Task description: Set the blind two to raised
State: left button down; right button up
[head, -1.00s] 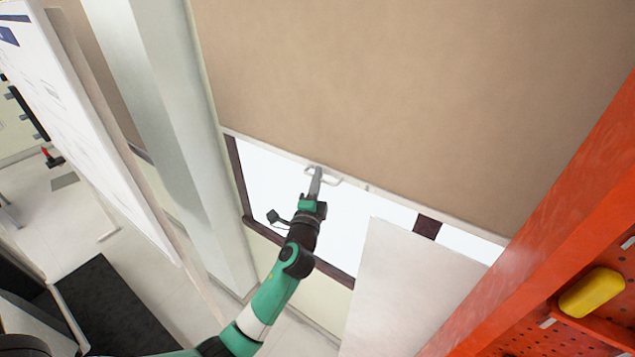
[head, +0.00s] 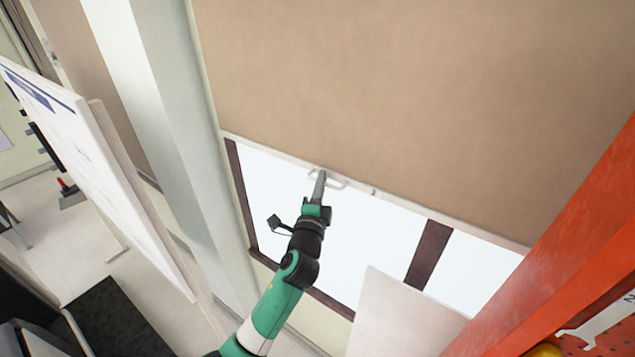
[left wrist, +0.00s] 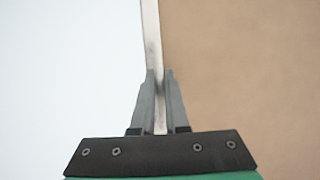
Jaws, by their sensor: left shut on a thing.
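A tan blind (head: 400,90) hangs over a window, and its pale bottom bar (head: 265,149) runs slanting across the head view. A small light pull handle (head: 338,183) sits on the bar. My left gripper (head: 320,178) is at this handle, its fingers closed on it. In the left wrist view the two fingers (left wrist: 159,100) are shut on a narrow pale bar (left wrist: 151,35), with the tan blind on the right and bright window on the left. My right gripper is not in view.
Bright window glass (head: 370,228) with a dark frame shows below the blind. A pale panel (head: 400,315) stands below it. An orange rack (head: 570,240) fills the right side. A white board (head: 95,165) and grey post (head: 165,120) stand at left.

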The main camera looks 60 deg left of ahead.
pick_arm(q)
jog(key=shift+r, duration=0.5)
jog(key=c, duration=1)
grip_release()
jog(key=shift+o, duration=0.4)
jog(key=shift+f, duration=0.2)
jog(key=b+v, duration=0.2)
jog(key=v, duration=0.9)
jog(key=shift+s+d, duration=0.2)
jog(key=shift+d, duration=0.1)
